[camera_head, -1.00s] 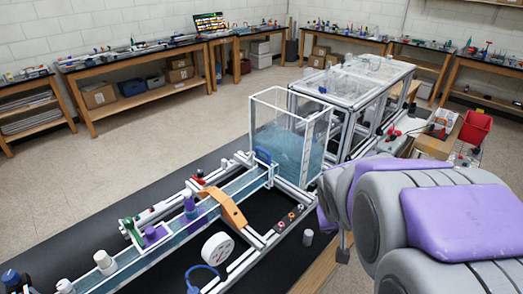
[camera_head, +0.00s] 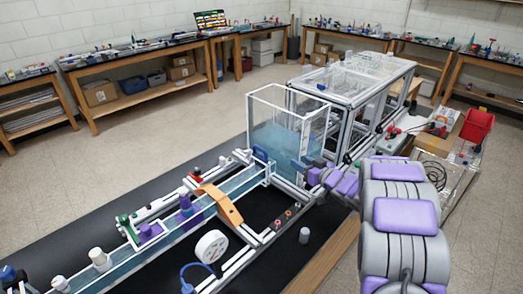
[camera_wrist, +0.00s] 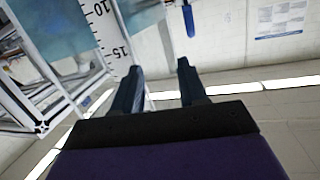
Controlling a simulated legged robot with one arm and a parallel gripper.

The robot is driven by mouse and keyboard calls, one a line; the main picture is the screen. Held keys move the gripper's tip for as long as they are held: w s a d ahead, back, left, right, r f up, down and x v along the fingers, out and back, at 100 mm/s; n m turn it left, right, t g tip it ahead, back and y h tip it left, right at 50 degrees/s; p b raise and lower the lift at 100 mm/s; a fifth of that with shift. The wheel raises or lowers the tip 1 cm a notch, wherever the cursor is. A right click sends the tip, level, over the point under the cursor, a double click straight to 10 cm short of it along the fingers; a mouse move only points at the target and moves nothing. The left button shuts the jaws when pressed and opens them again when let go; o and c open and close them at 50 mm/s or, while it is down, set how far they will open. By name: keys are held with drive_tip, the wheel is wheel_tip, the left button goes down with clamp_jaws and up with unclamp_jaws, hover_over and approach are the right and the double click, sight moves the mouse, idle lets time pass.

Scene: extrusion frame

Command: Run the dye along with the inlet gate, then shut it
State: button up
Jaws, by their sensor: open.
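A clear water channel (camera_head: 165,238) runs from the lower left to a clear tank (camera_head: 290,112) of pale blue water. A blue handle (camera_head: 261,154) stands at the channel's tank end, apparently the inlet gate's. A purple dye holder (camera_head: 186,204) sits over the channel, left of an orange arched piece (camera_head: 220,204). My gripper (camera_head: 308,165) is at the tank's lower right corner, right of the blue handle. In the wrist view my gripper (camera_wrist: 160,70) is open and empty between its dark fingers. A blue upright piece (camera_wrist: 188,20) shows beyond the fingertips, perhaps the gate handle.
A scale strip (camera_wrist: 110,28) marked 10 and 15 and the tank's frame (camera_wrist: 25,105) are close on the wrist view's left. A white round dial (camera_head: 213,246) and small grey cylinder (camera_head: 305,235) are near the channel.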

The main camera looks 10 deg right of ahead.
sight(261, 149)
drive_tip(key=w+a+y, duration=0.1)
drive_tip(key=w+a, duration=0.3)
drive_tip(key=w+a+f+y+b, duration=0.1)
drive_tip(key=w+a, duration=0.3)
drive_tip(key=w+a+y+b, duration=0.1)
drive_tip(key=w+a, duration=0.3)
drive_tip(key=shift+w+a+f+n, duration=0.15)
drive_tip(key=shift+w+a+n, duration=0.15)
drive_tip(key=shift+n, duration=0.1)
clamp_jaws()
idle(0.4)
